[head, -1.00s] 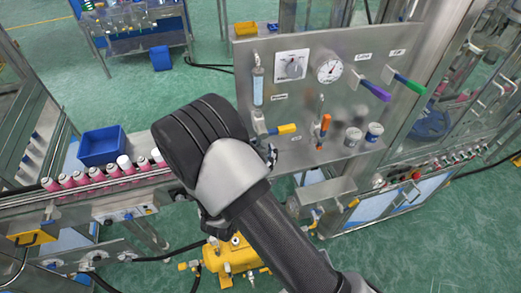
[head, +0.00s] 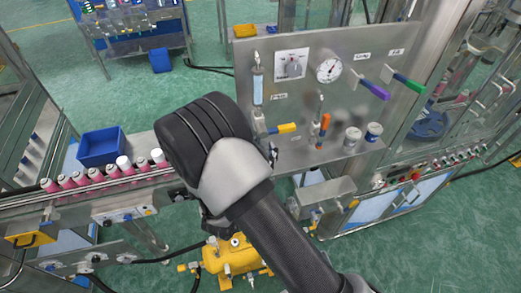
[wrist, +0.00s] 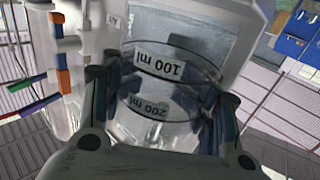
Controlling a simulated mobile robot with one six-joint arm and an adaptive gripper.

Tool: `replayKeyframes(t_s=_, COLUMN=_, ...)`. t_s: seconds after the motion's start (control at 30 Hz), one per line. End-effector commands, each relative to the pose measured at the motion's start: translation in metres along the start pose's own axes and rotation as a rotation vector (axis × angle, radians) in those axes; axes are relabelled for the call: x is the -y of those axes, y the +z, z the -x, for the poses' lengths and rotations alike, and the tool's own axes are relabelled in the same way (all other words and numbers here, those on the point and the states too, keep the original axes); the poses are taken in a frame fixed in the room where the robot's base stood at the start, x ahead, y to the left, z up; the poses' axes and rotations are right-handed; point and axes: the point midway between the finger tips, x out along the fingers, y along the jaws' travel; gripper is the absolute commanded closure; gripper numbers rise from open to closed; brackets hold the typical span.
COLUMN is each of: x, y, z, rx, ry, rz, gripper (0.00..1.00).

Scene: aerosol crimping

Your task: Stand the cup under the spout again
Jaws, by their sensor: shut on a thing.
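A clear cup (wrist: 150,86) with "100 ml" and "200 ml" labels fills the middle of the wrist view. The labels read upside down in that picture. My gripper (wrist: 162,98) is shut on the cup, one dark finger on each side of it. In the head view my arm's bulky joint and forearm cover most of the gripper, and the cup cannot be made out there. A small valve with a yellow handle (head: 283,128) and one with an orange handle (head: 324,124) are on the steel panel (head: 285,95). I cannot tell which outlet is the spout.
The panel also carries a gauge (head: 329,69), purple (head: 374,90) and green (head: 408,83) handles, and two small canisters on its ledge (head: 340,155). Left of my arm are a row of pink cans (head: 97,176) on a conveyor and a blue bin (head: 101,147).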

Motion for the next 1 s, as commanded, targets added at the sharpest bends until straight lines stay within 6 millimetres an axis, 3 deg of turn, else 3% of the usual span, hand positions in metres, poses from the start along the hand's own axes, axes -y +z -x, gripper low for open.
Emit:
replayKeyframes(t_s=0.03, x=0.0016, y=-0.0077, z=-0.0051, rx=-0.017, ry=0.007, rz=-0.020, gripper=1.00)
replayKeyframes(t_s=0.27, x=0.0017, y=-0.0068, z=-0.0051, rx=-0.017, ry=0.007, rz=-0.020, gripper=1.00)
replayKeyframes(t_s=0.3, x=0.0016, y=-0.0071, z=-0.0051, rx=-0.017, ry=0.007, rz=-0.020, gripper=0.49)
replayKeyframes(t_s=0.7, x=0.0013, y=-0.0046, z=-0.0038, rx=-0.011, ry=0.006, rz=-0.015, gripper=0.22)
replayKeyframes(t_s=1.0, x=0.0016, y=-0.0025, z=-0.0023, rx=-0.007, ry=0.002, rz=-0.010, gripper=0.21)
